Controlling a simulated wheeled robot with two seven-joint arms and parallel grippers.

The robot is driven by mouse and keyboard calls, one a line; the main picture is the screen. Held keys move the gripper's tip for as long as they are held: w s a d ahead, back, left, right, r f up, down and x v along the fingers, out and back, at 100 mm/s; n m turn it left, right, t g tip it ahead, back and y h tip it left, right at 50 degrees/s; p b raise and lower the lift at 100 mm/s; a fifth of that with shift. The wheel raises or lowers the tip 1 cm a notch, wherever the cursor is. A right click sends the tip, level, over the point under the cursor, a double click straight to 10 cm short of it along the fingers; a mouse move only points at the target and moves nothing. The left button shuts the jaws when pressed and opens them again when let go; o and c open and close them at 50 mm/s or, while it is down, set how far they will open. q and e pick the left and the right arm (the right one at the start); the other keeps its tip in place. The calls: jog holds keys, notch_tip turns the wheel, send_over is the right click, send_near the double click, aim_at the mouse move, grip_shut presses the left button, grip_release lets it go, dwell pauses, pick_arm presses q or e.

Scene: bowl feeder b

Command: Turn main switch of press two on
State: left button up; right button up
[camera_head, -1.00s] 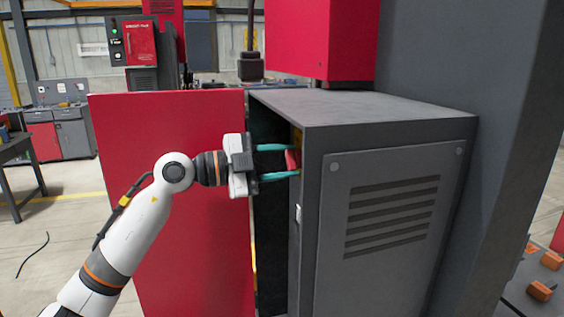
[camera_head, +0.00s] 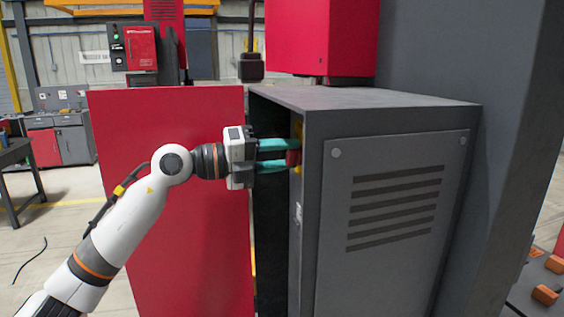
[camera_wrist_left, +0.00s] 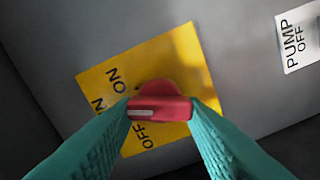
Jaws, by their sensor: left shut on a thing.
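The main switch is a red rotary handle (camera_wrist_left: 160,109) with a white line, on a yellow plate (camera_wrist_left: 185,60) lettered ON and OFF. In the left wrist view the white line points left, between ON and OFF lettering; which position is set I cannot tell. My left gripper (camera_head: 290,156) reaches inside the open cabinet (camera_head: 400,98) and is shut on the handle. Its teal fingertips (camera_wrist_left: 160,108) clasp both ends of it. In the head view the red handle (camera_head: 294,157) shows only partly, beside the cabinet's front edge. My right gripper is not in view.
The red cabinet door (camera_head: 170,220) stands open on the left, behind my left arm. A PUMP OFF label (camera_wrist_left: 297,38) is on the panel to the right of the switch. A red machine part (camera_head: 320,40) rises above the cabinet.

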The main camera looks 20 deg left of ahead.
pick_arm(q)
jog(key=shift+d+f+m+b, duration=0.1)
jog(key=shift+m+b, duration=0.8)
jog(key=shift+m, duration=1.3)
jog(key=o, duration=1)
jog(key=shift+s, duration=0.1)
jog(key=shift+b+v, duration=2.1)
jog(key=shift+v, duration=3.95)
